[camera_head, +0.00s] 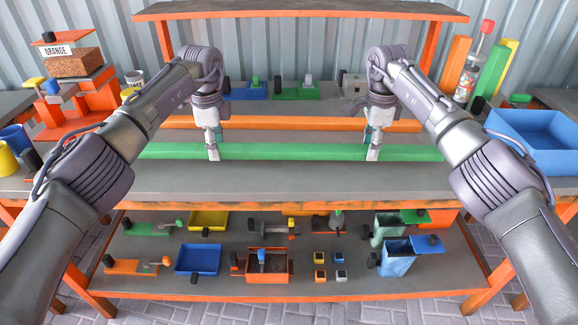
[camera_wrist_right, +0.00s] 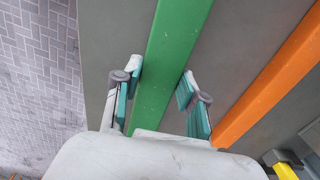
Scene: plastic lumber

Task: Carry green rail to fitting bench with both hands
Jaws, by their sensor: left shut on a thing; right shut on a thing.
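The green rail (camera_head: 290,152) is long and straight and runs left to right across the bench (camera_head: 300,182). My left gripper (camera_head: 213,156) is shut on it left of its middle, pointing down. My right gripper (camera_head: 373,156) is shut on it right of its middle. In the right wrist view the rail (camera_wrist_right: 172,65) passes between the two teal-padded fingers of my right gripper (camera_wrist_right: 160,90). The rail is level. I cannot tell whether it rests on the bench or hangs just above it.
An orange rail (camera_head: 290,123) lies behind, parallel to the green one. A blue bin (camera_head: 530,150) stands at the right, and an orange stand (camera_head: 75,110) at the left. The lower shelf (camera_head: 215,285) holds trays and clamps. The bench front is clear.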

